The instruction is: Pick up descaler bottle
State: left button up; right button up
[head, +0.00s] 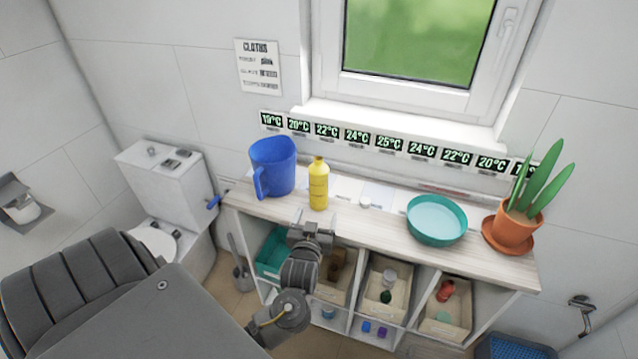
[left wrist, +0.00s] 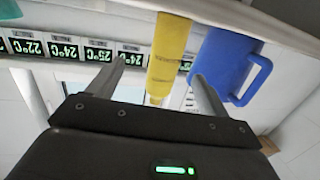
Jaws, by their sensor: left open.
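The descaler bottle, which I take to be the yellow bottle (head: 319,185), stands upright on the wooden shelf top beside a blue jug (head: 273,167). My left gripper (head: 312,229) is in front of the bottle and a little below it in the head view. In the left wrist view, the yellow bottle (left wrist: 169,55) lies between the two spread fingers of the left gripper (left wrist: 157,80), and the blue jug (left wrist: 228,65) is just past the right finger. The gripper is open and apart from the bottle as far as I can tell. My right gripper is not in view.
A teal bowl (head: 437,220) and a potted plant (head: 513,226) stand to the right on the shelf top (head: 385,232). Bins with small items fill the compartments below. A window (head: 420,50) and a temperature strip are behind. The shelf top between bottle and bowl is mostly free.

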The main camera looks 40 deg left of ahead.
aim_at(317, 189)
pick_arm(q)
jog(key=shift+n+y, duration=0.4)
jog(key=shift+y, duration=0.3)
jog(key=w+a, duration=0.1)
jog(key=w+a+r, duration=0.1)
jog(key=w, duration=0.1)
jog(key=w+a+r+p, duration=0.1)
jog(key=w+a, duration=0.1)
jog(key=shift+a+r, duration=0.1)
jog(key=shift+r, duration=0.15)
jog(key=shift+w+a+r+p, duration=0.1)
jog(key=shift+w+r+p, duration=0.15)
jog(key=shift+p, duration=0.1)
jog(key=p+x, duration=0.1)
jog(key=x, duration=0.3)
jog(key=shift+w+a+p, duration=0.15)
jog(key=shift+w+p, duration=0.15)
jog(key=shift+p, duration=0.1)
jog(key=c, duration=1.3)
